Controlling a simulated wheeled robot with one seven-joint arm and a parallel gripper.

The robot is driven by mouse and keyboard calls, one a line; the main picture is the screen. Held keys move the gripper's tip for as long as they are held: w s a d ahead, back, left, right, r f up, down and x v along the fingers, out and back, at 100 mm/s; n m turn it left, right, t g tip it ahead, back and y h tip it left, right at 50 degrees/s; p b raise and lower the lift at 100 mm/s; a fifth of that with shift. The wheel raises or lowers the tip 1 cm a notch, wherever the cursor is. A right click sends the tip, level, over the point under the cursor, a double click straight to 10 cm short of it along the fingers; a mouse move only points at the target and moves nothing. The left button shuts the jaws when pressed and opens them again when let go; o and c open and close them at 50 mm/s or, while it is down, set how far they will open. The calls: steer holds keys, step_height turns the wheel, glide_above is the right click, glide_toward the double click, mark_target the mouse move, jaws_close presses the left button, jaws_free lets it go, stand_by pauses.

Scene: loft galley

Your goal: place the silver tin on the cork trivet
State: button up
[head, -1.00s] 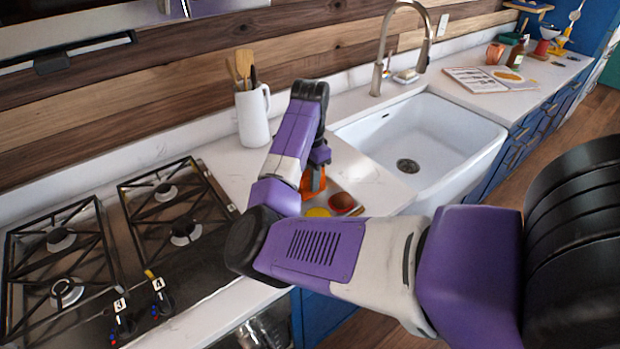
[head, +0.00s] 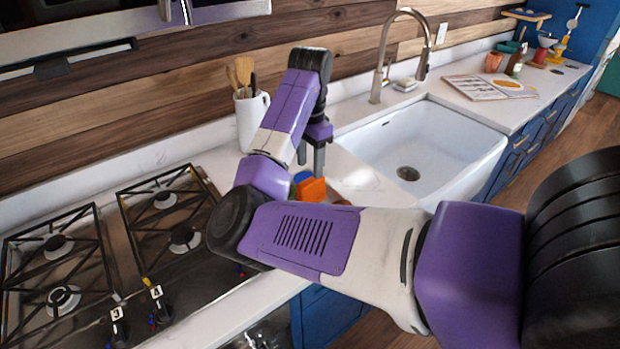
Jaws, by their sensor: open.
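My gripper (head: 311,166) hangs from the raised arm, fingers pointing down and apart, over the counter between the stove and the sink. I see nothing held between the fingers. An orange object (head: 313,190) shows just below the fingers, with a small blue patch (head: 302,177) beside it. I cannot tell whether the fingers touch either. I cannot make out the silver tin or the cork trivet. My arm covers part of the counter here.
A white pitcher (head: 251,118) of utensils stands by the wall behind my arm. The stove (head: 125,255) is left; the white sink (head: 430,145) and tall faucet (head: 384,62) are right. An open book (head: 489,87) and several small items occupy the far counter.

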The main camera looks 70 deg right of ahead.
steer(key=shift+r, duration=1.95)
